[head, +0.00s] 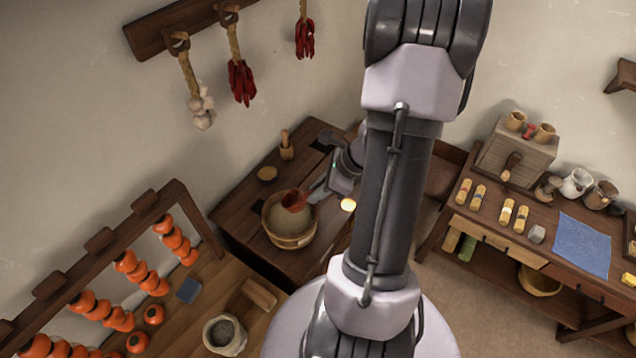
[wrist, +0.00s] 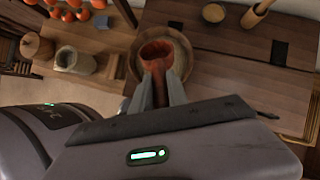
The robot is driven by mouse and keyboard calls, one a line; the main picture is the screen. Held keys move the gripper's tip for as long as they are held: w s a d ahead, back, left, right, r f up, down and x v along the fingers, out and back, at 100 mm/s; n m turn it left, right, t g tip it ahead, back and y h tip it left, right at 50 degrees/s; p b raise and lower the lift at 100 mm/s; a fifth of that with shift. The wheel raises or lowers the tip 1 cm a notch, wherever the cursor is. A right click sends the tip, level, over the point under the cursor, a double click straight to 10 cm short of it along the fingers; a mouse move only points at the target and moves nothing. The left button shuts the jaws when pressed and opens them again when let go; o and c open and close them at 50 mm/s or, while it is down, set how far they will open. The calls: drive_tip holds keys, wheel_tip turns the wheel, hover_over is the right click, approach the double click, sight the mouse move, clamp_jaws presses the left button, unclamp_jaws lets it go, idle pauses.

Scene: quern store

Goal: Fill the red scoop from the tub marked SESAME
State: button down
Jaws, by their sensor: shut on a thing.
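My gripper (head: 317,194) is shut on the red scoop (head: 294,201), which it holds over a round wooden tub (head: 291,242) on the dark bench. In the wrist view the fingers (wrist: 157,88) grip the near side of the scoop (wrist: 157,50), and the tub's rim (wrist: 187,62) shows around and behind it. I cannot tell whether the scoop touches the tub's contents or holds anything. Pale brown stuff shows inside the tub. No SESAME mark can be read in either view.
A pale sack (head: 226,334) with grey contents stands on the lighter table at lower left, near a rack of orange fruit (head: 83,301). A wooden pestle and mortar (head: 286,147) and a small round wooden piece (head: 267,174) sit behind the tub. Another table (head: 546,206) stands right.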

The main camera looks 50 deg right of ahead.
sight(304, 205)
drive_tip(key=shift+w+a+r+g+h+p, duration=0.1)
drive_tip(key=shift+r+g+h+p, duration=0.3)
drive_tip(key=shift+p, duration=0.9)
drive_tip(key=shift+r+g+h+p, duration=0.15)
drive_tip(key=shift+g+p, duration=0.45)
drive_tip(key=shift+p, duration=0.7)
drive_tip(key=shift+p, duration=0.85)
wheel_tip(304, 205, down, 8)
drive_tip(key=b, duration=0.7)
drive_tip(key=shift+f, duration=0.1)
drive_tip(key=w, duration=0.1)
drive_tip(key=w+a, duration=0.1)
drive_tip(key=w, duration=0.1)
drive_tip(key=shift+a+r+p, duration=0.25)
drive_tip(key=shift+a+p, duration=0.05)
drive_tip(key=shift+f+b, duration=0.4)
drive_tip(key=shift+b, duration=0.2)
drive_tip(key=s+d+f+t+y+b, duration=0.2)
drive_tip(key=s+t+y+b, duration=0.35)
drive_tip(key=b, duration=0.95)
wheel_tip(304, 205, up, 6)
drive_tip(key=w+t+h+p, duration=0.1)
drive_tip(key=t+p, duration=0.1)
drive_tip(key=p, duration=0.1)
drive_tip(key=shift+w+t, duration=0.35)
drive_tip(key=shift+w, duration=0.05)
